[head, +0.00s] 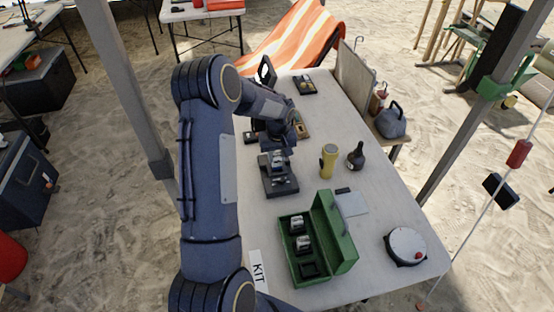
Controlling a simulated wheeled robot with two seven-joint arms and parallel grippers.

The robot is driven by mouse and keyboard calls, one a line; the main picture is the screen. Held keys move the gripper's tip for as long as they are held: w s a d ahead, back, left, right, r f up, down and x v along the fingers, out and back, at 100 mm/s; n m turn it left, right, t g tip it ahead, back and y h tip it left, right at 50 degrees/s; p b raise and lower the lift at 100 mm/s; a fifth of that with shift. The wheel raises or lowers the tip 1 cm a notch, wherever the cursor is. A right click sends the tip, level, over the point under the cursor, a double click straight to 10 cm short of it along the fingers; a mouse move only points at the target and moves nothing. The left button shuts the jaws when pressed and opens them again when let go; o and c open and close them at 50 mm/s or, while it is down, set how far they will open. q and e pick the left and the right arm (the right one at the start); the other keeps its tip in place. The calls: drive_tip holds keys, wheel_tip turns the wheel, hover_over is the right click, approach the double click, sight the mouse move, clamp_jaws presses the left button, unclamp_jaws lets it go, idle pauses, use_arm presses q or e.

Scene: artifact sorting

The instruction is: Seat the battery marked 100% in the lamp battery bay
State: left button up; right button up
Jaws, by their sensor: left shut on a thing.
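My left gripper (278,154) points down over a dark block-like holder (284,191) on the table. It is shut on a small grey battery-like piece (279,161), partly hidden by the fingers. I cannot read any mark on it, nor tell whether it touches the holder. The open green box (345,262) near the front of the table holds similar grey pieces (297,223) in its slots; the front slot looks empty. A yellow lamp-like cylinder (328,161) stands upright right of the holder. I cannot make out which thing has the lamp battery bay. My right gripper is out of view.
A dark round-bodied bottle (356,156) stands beside the yellow cylinder. A round white-topped device (406,245) sits at the front right. A grey flat sheet (351,203) lies behind the green box. A KIT label (257,269) lies at its left. The right table edge is mostly clear.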

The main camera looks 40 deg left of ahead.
sight(277, 157)
use_arm(q)
drive_tip(key=shift+f, duration=1.55)
drive_tip(key=o, duration=1)
drive_tip(key=shift+c, duration=0.2)
drive_tip(key=shift+r, duration=0.5)
drive_tip(key=s+d+r+m+t, duration=0.1)
drive_tip(key=s+d+r, duration=0.2)
drive_tip(key=r, duration=0.6)
drive_tip(key=s+d+r, duration=0.2)
drive_tip(key=r, duration=0.6)
drive_tip(key=s+d+r+m+t+h, duration=0.2)
drive_tip(key=s+d+m, duration=0.1)
drive_tip(key=s+d, duration=0.5)
drive_tip(key=s+d+r+m+t+h+b, duration=0.1)
drive_tip(key=s+d+m, duration=0.3)
drive_tip(key=s+d, duration=0.5)
drive_tip(key=s+r+h, duration=0.1)
drive_tip(key=s, duration=0.4)
drive_tip(key=shift+m+t+h, duration=0.3)
drive_tip(key=shift+t+h, duration=0.1)
